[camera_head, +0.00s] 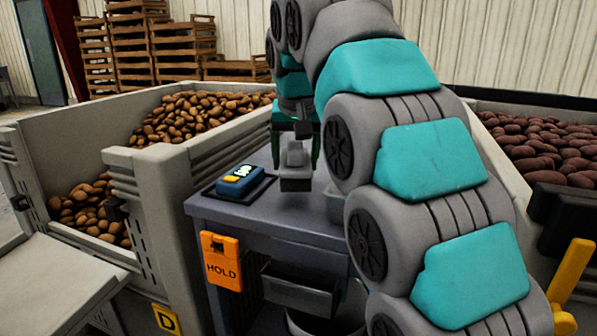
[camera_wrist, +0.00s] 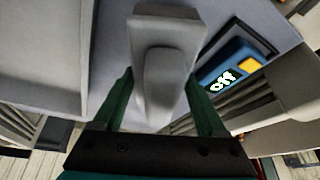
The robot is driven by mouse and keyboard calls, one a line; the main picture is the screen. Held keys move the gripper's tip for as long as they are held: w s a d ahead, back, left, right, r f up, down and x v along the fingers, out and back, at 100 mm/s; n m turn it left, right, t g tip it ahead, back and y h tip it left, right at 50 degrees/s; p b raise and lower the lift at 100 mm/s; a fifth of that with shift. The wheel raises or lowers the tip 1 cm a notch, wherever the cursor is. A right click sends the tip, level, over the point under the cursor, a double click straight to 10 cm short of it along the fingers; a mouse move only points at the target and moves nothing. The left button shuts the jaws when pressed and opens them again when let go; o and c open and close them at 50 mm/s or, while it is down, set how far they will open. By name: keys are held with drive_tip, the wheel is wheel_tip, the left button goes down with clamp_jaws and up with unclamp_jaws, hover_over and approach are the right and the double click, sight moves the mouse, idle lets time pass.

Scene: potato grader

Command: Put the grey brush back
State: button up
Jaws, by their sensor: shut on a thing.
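The grey brush (camera_head: 296,181) is upright between the green fingers of my gripper (camera_head: 296,150), over the grey bench top (camera_head: 255,214) in the head view. Its pale block faces down, with a darker underside; whether it touches the bench I cannot tell. In the wrist view the brush (camera_wrist: 165,32) shows its rounded handle between the two fingers of my gripper (camera_wrist: 163,85), which is shut on it. My arm hides the right part of the bench.
A blue device (camera_head: 240,181) sits on a dark mat to the brush's left. An orange HOLD tag (camera_head: 221,262) hangs on the bench front. Potato bins stand left (camera_head: 165,180) and right (camera_head: 490,150). A yellow lever (camera_head: 570,272) is at right.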

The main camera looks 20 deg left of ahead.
sight(297, 145)
drive_tip(key=shift+w+f, duration=0.15)
drive_tip(key=shift+f, duration=1.6)
drive_tip(key=shift+f, duration=0.15)
drive_tip(key=o, duration=1.4)
drive_tip(key=p+v, duration=0.2)
drive_tip(key=v, duration=0.9)
drive_tip(key=shift+r+p, duration=0.2)
drive_tip(key=shift+p, duration=0.15)
drive_tip(key=shift+s+d+r, duration=0.1)
drive_tip(key=shift+s+r, duration=0.15)
drive_tip(key=shift+r, duration=0.15)
